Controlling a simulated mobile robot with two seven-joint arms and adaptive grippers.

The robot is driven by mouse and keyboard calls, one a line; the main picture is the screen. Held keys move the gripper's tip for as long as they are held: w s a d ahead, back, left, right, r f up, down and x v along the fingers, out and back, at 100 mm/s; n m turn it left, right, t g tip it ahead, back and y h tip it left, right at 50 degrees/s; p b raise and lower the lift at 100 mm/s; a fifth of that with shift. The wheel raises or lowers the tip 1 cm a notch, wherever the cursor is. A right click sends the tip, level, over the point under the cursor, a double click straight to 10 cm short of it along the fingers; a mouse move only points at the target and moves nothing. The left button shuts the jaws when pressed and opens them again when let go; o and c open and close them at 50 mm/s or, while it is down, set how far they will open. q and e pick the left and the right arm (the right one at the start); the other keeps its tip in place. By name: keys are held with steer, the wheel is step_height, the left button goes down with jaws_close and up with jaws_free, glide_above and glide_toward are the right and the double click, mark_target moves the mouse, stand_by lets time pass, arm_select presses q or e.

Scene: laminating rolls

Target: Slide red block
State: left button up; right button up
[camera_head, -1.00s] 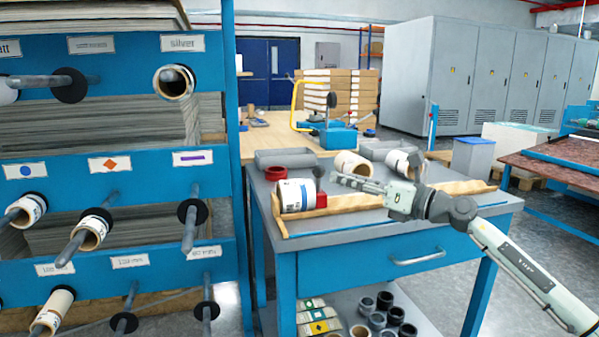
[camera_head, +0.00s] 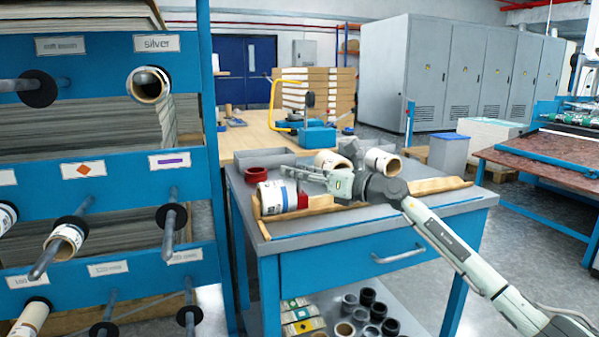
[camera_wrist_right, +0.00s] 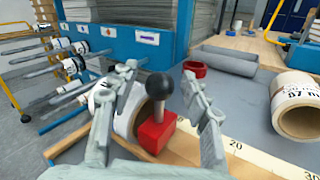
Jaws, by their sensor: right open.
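The red block (camera_wrist_right: 156,134) sits on the wooden ruler board (camera_wrist_right: 250,158), with a black ball knob (camera_wrist_right: 160,86) on a grey stem rising from it. In the head view the red block (camera_head: 302,200) shows small beside a white roll (camera_head: 276,196). My right gripper (camera_wrist_right: 165,85) is open, its two fingers on either side of the knob and stem with gaps in the picture; contact is not visible. In the head view my right gripper (camera_head: 297,172) reaches left over the board. My left gripper is not in view.
A red ring (camera_head: 264,174) and a grey tray (camera_head: 263,158) lie behind on the table. A blue rack (camera_head: 110,192) with rods and rolls stands left. The grey tabletop (camera_wrist_right: 240,105) right of the block is partly clear.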

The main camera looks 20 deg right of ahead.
steer(key=shift+c, duration=0.2)
jaws_close()
